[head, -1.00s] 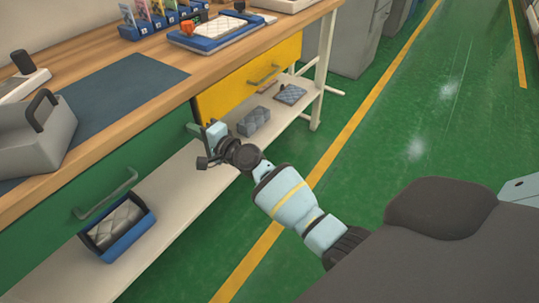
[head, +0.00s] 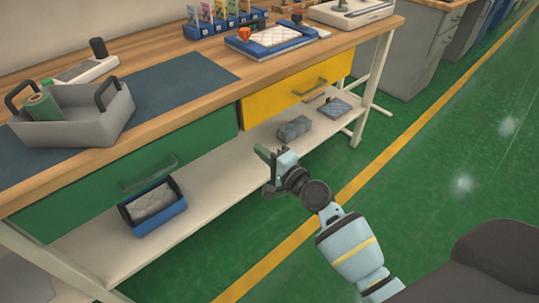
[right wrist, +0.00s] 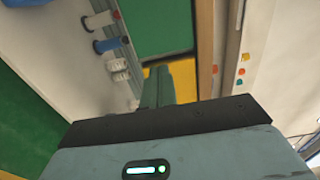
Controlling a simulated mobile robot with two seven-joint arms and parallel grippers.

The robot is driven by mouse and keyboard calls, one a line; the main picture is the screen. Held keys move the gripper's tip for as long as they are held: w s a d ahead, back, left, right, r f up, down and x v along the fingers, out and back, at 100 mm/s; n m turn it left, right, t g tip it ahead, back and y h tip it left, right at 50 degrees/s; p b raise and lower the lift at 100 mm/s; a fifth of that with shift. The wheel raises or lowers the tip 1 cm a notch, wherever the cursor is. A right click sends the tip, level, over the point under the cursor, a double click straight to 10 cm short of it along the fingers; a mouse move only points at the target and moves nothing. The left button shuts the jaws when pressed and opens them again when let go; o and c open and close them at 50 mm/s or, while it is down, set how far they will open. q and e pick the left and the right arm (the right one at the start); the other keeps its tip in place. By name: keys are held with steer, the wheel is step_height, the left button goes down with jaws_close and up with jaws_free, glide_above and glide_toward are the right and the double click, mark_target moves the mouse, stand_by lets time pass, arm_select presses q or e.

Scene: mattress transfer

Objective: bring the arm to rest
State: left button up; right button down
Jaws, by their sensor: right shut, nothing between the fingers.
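My right gripper (head: 264,157) shows in the head view in front of the workbench, beside the lower shelf and below the yellow drawer (head: 300,92). It is shut and empty. In the right wrist view its fingers (right wrist: 158,82) are together with nothing between them. My left gripper is in neither view. A quilted mattress-like pad (head: 274,36) lies in a blue tray (head: 240,45) on the bench top. Another quilted pad (head: 152,202) lies in a blue bin (head: 160,224) on the lower shelf.
The wooden bench top holds a grey tote (head: 85,123) and a dark mat (head: 185,82). The green drawer (head: 120,185) and yellow drawer look closed. Grey blocks (head: 294,128) sit on the lower shelf. Green floor (head: 440,180) to the right is clear.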

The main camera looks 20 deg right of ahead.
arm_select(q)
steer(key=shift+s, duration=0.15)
arm_select(e)
steer(key=shift+v, duration=1.1)
steer(key=s+a+f+n+g+h, duration=0.15)
steer(key=s+f+n+g, duration=0.5)
steer(key=s+f, duration=1.35)
steer(key=s+f+n+g+h, duration=0.2)
steer(key=s+n+g, duration=0.55)
steer(key=s, duration=2.25)
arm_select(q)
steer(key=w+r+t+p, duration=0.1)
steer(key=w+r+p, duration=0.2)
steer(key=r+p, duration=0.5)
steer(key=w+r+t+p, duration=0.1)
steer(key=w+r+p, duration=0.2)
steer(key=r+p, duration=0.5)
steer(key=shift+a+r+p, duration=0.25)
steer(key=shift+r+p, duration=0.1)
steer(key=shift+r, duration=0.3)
arm_select(e)
steer(key=w+r+n+t, duration=0.1)
steer(key=w+r+t, duration=0.1)
steer(key=r, duration=0.6)
steer(key=w+r+n+t, duration=0.1)
steer(key=w+r+t, duration=0.2)
steer(key=r, duration=0.6)
steer(key=shift+w+d+t, duration=0.3)
steer(key=shift+w+d, duration=0.15)
steer(key=shift+w, duration=0.15)
